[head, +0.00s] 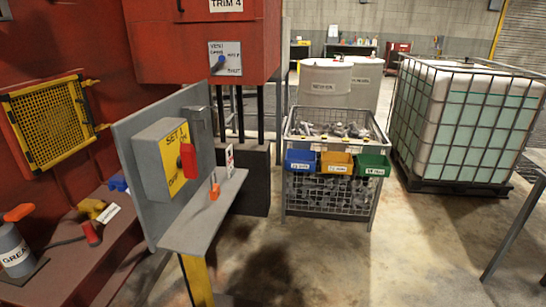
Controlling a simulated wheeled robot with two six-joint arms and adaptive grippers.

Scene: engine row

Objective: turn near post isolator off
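The post isolator is a grey box (150,172) on an upright grey plate (128,139), left of centre in the head view. Its front carries a yellow label (172,150) whose lettering is partly covered. A red handle (188,162) sticks out from the label and looks upright; the exact position it points to is hard to read. Neither of my grippers shows in the head view, and nothing touches the handle.
A grey shelf (203,222) juts out below the isolator, with a small orange-topped item (214,188) on it. A yellow post (196,278) stands underneath. A wire parts cage (328,215) stands to the right. Concrete floor (400,250) is clear in front.

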